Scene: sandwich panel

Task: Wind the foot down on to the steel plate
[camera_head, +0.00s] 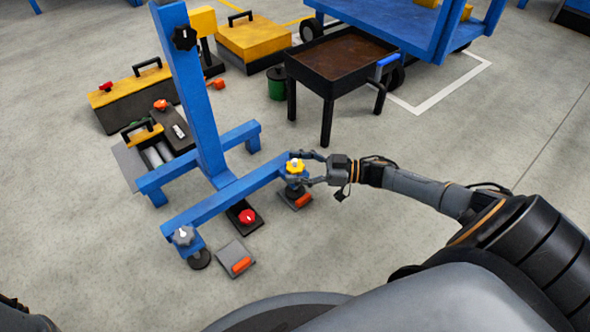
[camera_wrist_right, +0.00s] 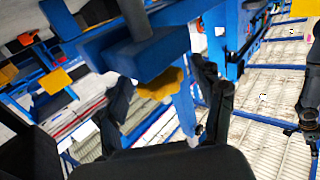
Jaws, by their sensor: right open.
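A blue stand (camera_head: 208,110) has a low crossbar with a screw foot at each end. The near right foot has a yellow star knob (camera_head: 295,167) on top and a black pad (camera_head: 294,190) below. A grey steel plate (camera_head: 288,203) with an orange handle lies under that pad; I cannot tell whether they touch. My right gripper (camera_head: 304,167) is open, with its fingers on either side of the yellow knob. The right wrist view shows the knob (camera_wrist_right: 160,84) between the spread fingers; contact is unclear. My left gripper is not in view.
The near left foot has a grey knob (camera_head: 183,236); a second plate (camera_head: 233,254) lies beside it. A black block with a red knob (camera_head: 247,216) sits by the crossbar. A black tray table (camera_head: 340,62) and blue cart (camera_head: 400,25) stand behind.

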